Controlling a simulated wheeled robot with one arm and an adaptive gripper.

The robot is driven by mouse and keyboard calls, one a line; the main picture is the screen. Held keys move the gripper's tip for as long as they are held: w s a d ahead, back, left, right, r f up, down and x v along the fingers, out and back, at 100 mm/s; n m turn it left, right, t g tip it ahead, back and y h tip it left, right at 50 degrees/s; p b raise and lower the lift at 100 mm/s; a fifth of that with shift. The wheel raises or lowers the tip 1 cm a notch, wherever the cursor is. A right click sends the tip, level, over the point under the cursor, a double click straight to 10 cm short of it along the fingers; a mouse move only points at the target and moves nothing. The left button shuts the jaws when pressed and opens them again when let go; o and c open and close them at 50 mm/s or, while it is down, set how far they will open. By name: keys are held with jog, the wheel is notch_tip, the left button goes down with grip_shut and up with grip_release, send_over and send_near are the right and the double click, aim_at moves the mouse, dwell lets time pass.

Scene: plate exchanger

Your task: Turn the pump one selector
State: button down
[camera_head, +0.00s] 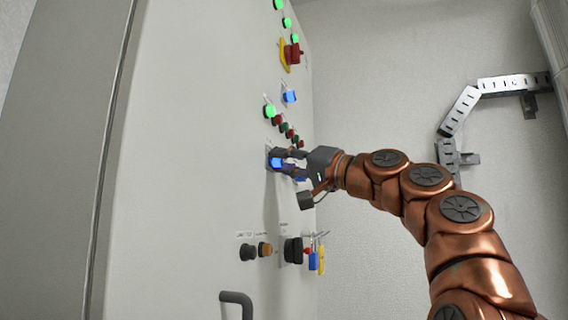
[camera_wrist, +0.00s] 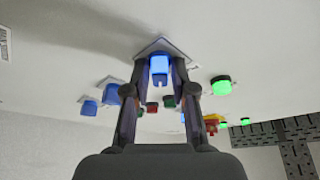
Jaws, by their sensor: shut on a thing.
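The selector is a lit blue knob (camera_head: 277,162) on the face of the grey cabinet. In the wrist view the blue knob (camera_wrist: 159,68) sits on a grey diamond-shaped plate (camera_wrist: 166,45), between my two fingers. My gripper (camera_head: 288,160) reaches the panel from the right and is shut on this knob; it also shows in the wrist view (camera_wrist: 159,80). I cannot read a label that names it as pump one. The fingers hide part of the knob's sides.
Another blue selector (camera_head: 290,96) is higher on the cabinet (camera_head: 190,130), near a lit green lamp (camera_head: 269,111) and a red-yellow switch (camera_head: 291,54). Below are a black knob (camera_head: 248,252), padlocks (camera_head: 313,260) and a handle (camera_head: 237,298). A cable tray (camera_head: 460,112) is on the right wall.

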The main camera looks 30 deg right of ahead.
jog(key=shift+n+y+b, duration=0.5)
jog(key=shift+n+y, duration=0.6)
jog(key=shift+n, duration=1.1)
jog(key=shift+w+f+g, duration=0.1)
jog(key=shift+w+g, duration=0.05)
jog(key=shift+g, duration=0.15)
jog(key=shift+n+g+y+p, duration=0.3)
jog(key=shift+n+y+p, duration=0.45)
jog(key=shift+n, duration=1.05)
jog(key=shift+y, duration=0.25)
jog(key=shift+n+g+y+p, duration=0.6)
jog(key=shift+n+p, duration=0.25)
jog(key=shift+n, duration=1.15)
